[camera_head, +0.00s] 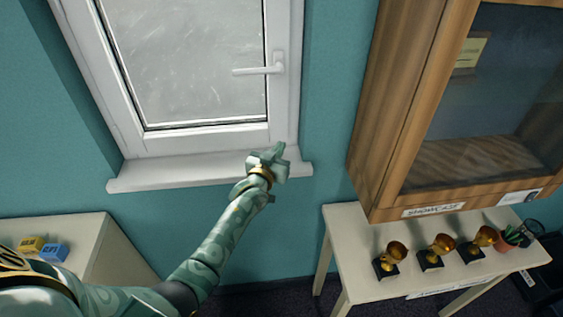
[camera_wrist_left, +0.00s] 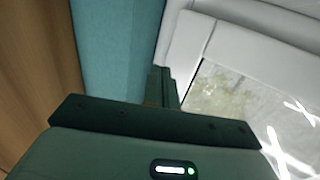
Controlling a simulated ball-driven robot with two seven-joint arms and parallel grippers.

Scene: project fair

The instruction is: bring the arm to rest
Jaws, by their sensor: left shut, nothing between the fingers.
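My left arm reaches up from the bottom left in the head view. Its green patterned left gripper (camera_head: 277,150) is shut and empty, in front of the lower right corner of the white window (camera_head: 200,144). The window handle (camera_head: 262,70) is above the gripper, apart from it, with its lever pointing left. In the left wrist view the shut fingers (camera_wrist_left: 164,88) show dark in front of the teal wall and the white window frame (camera_wrist_left: 185,45). My right gripper is not in view.
A wooden showcase (camera_head: 385,110) stands to the right above a white table (camera_head: 345,235) with several gold cups (camera_head: 397,252) and a potted plant (camera_head: 512,236). The window sill (camera_head: 165,172) juts out near the gripper. At left, a pale surface (camera_head: 85,240) holds yellow and blue blocks (camera_head: 53,252).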

